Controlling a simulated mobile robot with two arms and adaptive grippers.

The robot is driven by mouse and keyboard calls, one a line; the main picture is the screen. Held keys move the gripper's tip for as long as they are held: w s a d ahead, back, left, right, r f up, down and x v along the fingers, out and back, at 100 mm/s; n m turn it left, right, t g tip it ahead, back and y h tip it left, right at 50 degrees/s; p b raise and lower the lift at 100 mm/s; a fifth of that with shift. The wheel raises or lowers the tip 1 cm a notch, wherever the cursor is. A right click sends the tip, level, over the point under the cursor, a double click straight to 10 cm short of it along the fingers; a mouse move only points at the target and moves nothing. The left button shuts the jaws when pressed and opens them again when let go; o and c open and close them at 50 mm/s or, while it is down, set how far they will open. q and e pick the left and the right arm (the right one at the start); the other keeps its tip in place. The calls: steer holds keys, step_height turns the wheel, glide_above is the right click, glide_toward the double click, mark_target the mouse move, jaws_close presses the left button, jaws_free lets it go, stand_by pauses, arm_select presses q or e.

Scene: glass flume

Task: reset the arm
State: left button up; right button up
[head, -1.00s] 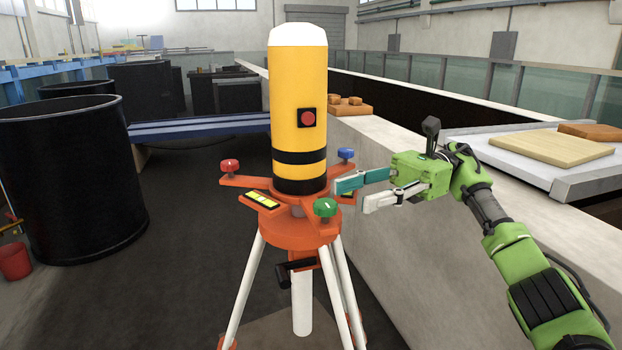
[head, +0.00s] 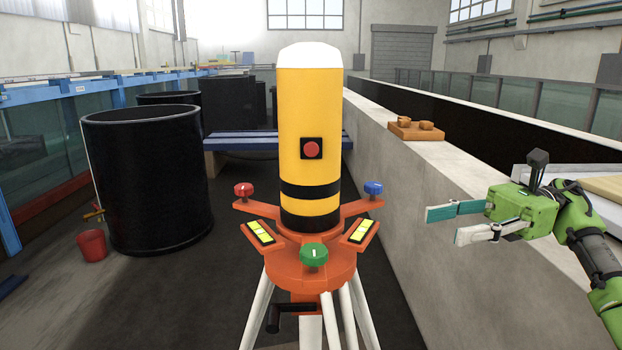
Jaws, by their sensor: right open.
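My right gripper (head: 442,224) is at the right of the head view, coming in from the right edge. Its two fingers, one teal and one whitish, point left and stand apart with nothing between them. It is to the right of a yellow cylinder (head: 308,110) with a white top, black bands and a red button. The cylinder stands upright on an orange tripod head (head: 297,273) with red, blue and green knobs. A gap shows between the fingertips and the tripod head. My left gripper is not in view.
A pale wall (head: 420,170) runs along the right, with a wooden board (head: 415,131) and small blocks on top. A black tank (head: 155,185) and a red bucket (head: 92,245) stand at left. A blue bench (head: 240,140) is behind the tripod. Dark floor lies open around the tripod.

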steer(key=w+a+f+m+t, duration=0.1)
steer(key=w+f+m+t, duration=0.8)
steer(key=f+m, duration=0.35)
steer(key=w+a+f+m+t, duration=0.1)
steer(key=w+f+m+t, duration=0.6)
steer(key=f+m+t, duration=0.45)
steer(key=s+d+f+m+h, duration=0.25)
steer(key=f+m+h, duration=0.5)
steer(key=f, duration=0.75)
steer(key=s+d+f+m+h, duration=0.2)
steer(key=s+f+m+h, duration=0.15)
steer(key=f+m, duration=0.95)
steer(key=s+d+f+m+g+h+p, duration=0.1)
steer(key=s+f+m+g+h, duration=0.15)
steer(key=s+f, duration=0.9)
steer(key=s+d+f+m+g+h, duration=0.1)
steer(key=s+f+m+g+h, duration=0.15)
steer(key=s+f, duration=0.9)
steer(key=s+a+f+m+g, duration=0.1)
steer(key=s+f+g, duration=0.2)
steer(key=s, duration=0.7)
steer(key=s+a+f+m+g, duration=0.1)
steer(key=s+f+m+g, duration=0.1)
steer(key=s+f, duration=0.4)
steer(key=s+a+f+m+g+h, duration=0.1)
steer(key=s+f+g, duration=0.3)
steer(key=s, duration=1.2)
steer(key=shift+s+f+m, duration=0.2)
steer(key=shift+f+m, duration=0.2)
steer(key=shift+m, duration=0.35)
